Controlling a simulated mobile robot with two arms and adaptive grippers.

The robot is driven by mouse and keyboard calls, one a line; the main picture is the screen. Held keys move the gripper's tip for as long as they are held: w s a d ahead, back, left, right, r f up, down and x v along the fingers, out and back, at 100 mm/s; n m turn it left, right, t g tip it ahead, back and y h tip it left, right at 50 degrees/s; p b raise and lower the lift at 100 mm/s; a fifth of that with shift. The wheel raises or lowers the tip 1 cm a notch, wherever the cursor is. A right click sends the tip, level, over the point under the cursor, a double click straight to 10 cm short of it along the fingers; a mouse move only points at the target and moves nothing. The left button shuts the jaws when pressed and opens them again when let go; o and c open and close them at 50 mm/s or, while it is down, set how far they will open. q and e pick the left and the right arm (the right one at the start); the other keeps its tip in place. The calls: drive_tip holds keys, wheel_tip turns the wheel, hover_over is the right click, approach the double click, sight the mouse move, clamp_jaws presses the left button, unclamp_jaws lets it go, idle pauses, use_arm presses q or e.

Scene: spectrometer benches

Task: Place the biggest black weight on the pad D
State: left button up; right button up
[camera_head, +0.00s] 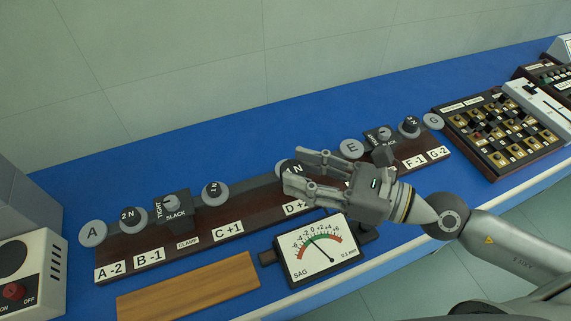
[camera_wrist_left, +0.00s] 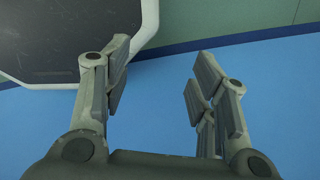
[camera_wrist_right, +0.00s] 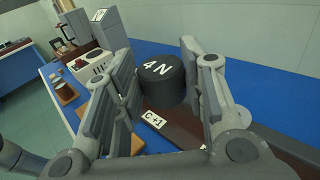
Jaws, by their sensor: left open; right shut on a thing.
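My right gripper (camera_head: 294,167) is shut on a black weight (camera_wrist_right: 162,80) marked 4 N. In the head view the fingers partly cover it, at the rack place labelled D (camera_head: 293,208). A grey edge, seemingly pad D (camera_head: 279,167), shows beside the weight; I cannot tell whether the weight touches it. Other black weights sit on grey pads: one marked 2 N (camera_head: 128,214) at B, one (camera_head: 213,188) at C and one (camera_head: 411,123) near F. My left gripper (camera_wrist_left: 160,80) is open and empty over the blue bench, outside the head view.
Bare grey pads A (camera_head: 93,233), E (camera_head: 351,147) and G (camera_head: 433,121) stand along the dark rack. Black clamps (camera_head: 176,208) stand between pads. A sag meter (camera_head: 318,248) and wooden board (camera_head: 188,287) lie in front. A switch panel (camera_head: 504,132) stands right.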

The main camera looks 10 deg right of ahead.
drive_tip(key=w+f, duration=0.2)
drive_tip(key=w, duration=0.1)
drive_tip(key=w+d+f+b, duration=0.1)
drive_tip(key=w+f, duration=0.2)
drive_tip(key=w, duration=0.1)
drive_tip(key=w+f, duration=0.2)
drive_tip(key=w, duration=0.2)
drive_tip(key=shift+d+f, duration=0.25)
drive_tip(key=shift+f, duration=0.05)
drive_tip(key=shift+w+f+b, duration=0.25)
drive_tip(key=shift+f+b, duration=0.05)
drive_tip(key=shift+f, duration=0.2)
drive_tip(key=shift+w+f, duration=0.2)
drive_tip(key=shift+f, duration=1.5)
use_arm(q)
drive_tip(key=shift+w+d+f, duration=0.15)
drive_tip(key=shift+d+f, duration=0.05)
drive_tip(key=shift+f, duration=0.4)
drive_tip(key=shift+w+d+f, duration=0.15)
drive_tip(key=shift+d+f, duration=0.05)
drive_tip(key=shift+f, duration=0.4)
use_arm(e)
drive_tip(key=shift+f+b, duration=0.15)
drive_tip(key=shift+b, duration=0.2)
drive_tip(key=o, duration=1.3)
use_arm(q)
drive_tip(key=shift+f, duration=0.15)
